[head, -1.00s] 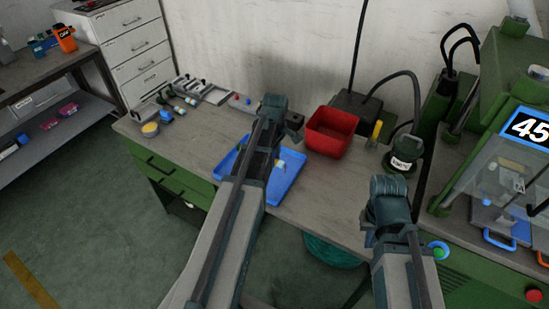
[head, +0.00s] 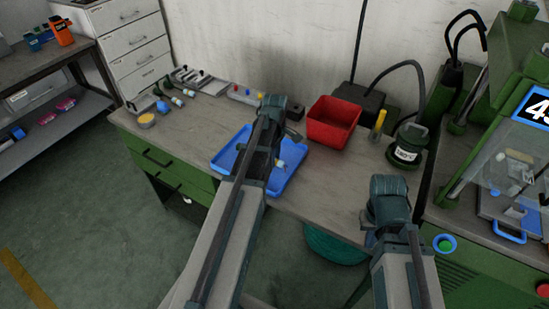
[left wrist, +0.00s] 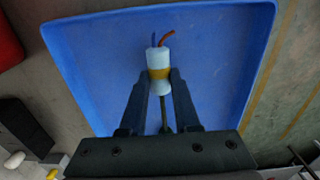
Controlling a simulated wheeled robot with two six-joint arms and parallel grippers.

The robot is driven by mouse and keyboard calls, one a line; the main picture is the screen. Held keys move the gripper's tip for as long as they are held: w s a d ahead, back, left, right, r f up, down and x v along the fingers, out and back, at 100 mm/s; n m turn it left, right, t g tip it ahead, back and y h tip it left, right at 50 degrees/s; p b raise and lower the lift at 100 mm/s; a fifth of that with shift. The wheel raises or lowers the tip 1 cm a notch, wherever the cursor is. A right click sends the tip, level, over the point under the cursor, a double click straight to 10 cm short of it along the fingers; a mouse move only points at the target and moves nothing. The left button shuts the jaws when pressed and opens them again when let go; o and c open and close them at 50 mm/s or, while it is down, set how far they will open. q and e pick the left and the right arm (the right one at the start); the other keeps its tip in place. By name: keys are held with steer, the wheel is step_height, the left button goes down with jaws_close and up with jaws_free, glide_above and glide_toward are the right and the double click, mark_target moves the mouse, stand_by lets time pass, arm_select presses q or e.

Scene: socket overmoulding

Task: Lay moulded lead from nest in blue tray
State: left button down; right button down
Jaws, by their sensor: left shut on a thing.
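The moulded lead (left wrist: 159,64) shows in the left wrist view as a pale white-blue body with a yellow band, with a red and a blue wire end beyond it. My left gripper (left wrist: 160,76) is shut on it, one finger on each side. The blue tray (left wrist: 75,40) lies beneath the lead; the height between them is hard to judge. In the head view the lead (head: 281,164) is a small pale spot beside my left gripper (head: 274,158), over the tray (head: 228,162). My right arm is at the lower right; its fingers are hidden.
A red bin (head: 333,122) stands behind and right of the tray on the grey bench (head: 190,135). A dark green pot (head: 407,146) and a yellow-handled tool (head: 377,126) are further right. The green press (head: 510,75) stands at the right. Small parts lie at the bench's left.

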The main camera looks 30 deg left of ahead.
arm_select(q)
steer(key=c, duration=0.6)
jaws_free()
steer(key=shift+o, duration=0.2)
steer(key=shift+r, duration=0.1)
step_height(320, 180, up, 14)
steer(key=p, duration=1.3)
steer(key=shift+p, duration=0.4)
arm_select(e)
step_height(320, 180, up, 14)
arm_select(q)
steer(key=shift+f, duration=0.2)
arm_select(e)
steer(key=shift+f, duration=0.1)
